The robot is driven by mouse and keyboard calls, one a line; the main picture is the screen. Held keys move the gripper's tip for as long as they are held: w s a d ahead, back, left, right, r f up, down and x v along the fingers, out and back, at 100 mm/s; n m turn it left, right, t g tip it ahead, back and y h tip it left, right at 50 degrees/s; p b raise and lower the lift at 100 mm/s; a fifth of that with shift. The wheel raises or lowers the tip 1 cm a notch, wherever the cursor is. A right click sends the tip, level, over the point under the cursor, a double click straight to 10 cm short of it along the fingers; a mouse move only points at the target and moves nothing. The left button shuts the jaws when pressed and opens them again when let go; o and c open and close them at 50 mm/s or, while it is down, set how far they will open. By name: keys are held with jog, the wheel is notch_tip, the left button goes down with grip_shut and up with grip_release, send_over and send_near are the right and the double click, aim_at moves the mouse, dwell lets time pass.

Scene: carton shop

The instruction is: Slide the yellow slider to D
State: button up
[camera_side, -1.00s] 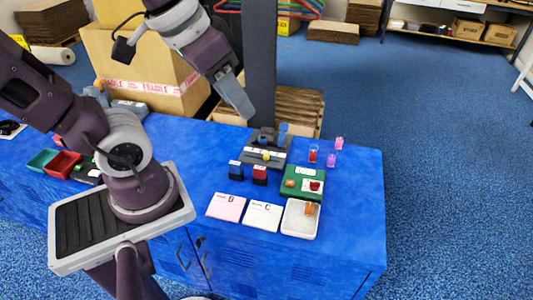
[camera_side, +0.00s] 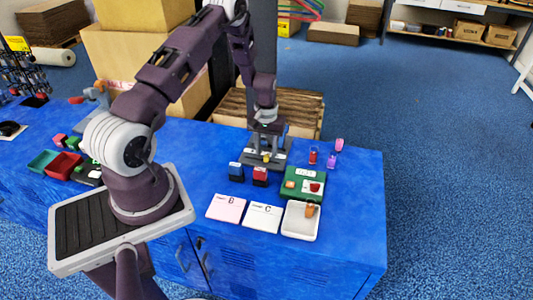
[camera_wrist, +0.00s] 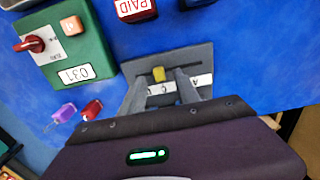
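The yellow slider (camera_wrist: 158,74) is a small knob in a slot of a dark grey panel (camera_wrist: 198,57). In the side view the yellow slider (camera_side: 266,157) shows under my gripper (camera_side: 267,143). A white letter strip (camera_wrist: 203,81) runs along the panel, with an A readable at the right in the wrist view; other letters are partly hidden by the fingers. My gripper (camera_wrist: 159,77) is open, one finger on each side of the knob, with gaps visible. I cannot tell how far above the panel the fingertips are.
A green box (camera_wrist: 66,47) with a red knob stands close to the panel. Red and blue stamps (camera_side: 260,176) (camera_side: 236,172) stand in front. Pink and white cards (camera_side: 227,208) (camera_side: 263,217) and a white tray (camera_side: 301,220) lie nearer.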

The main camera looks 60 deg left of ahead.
notch_tip(320, 180, down, 2)
jog(key=shift+f, duration=0.1)
grip_shut()
jog(key=shift+d, duration=0.1)
dwell(1.4)
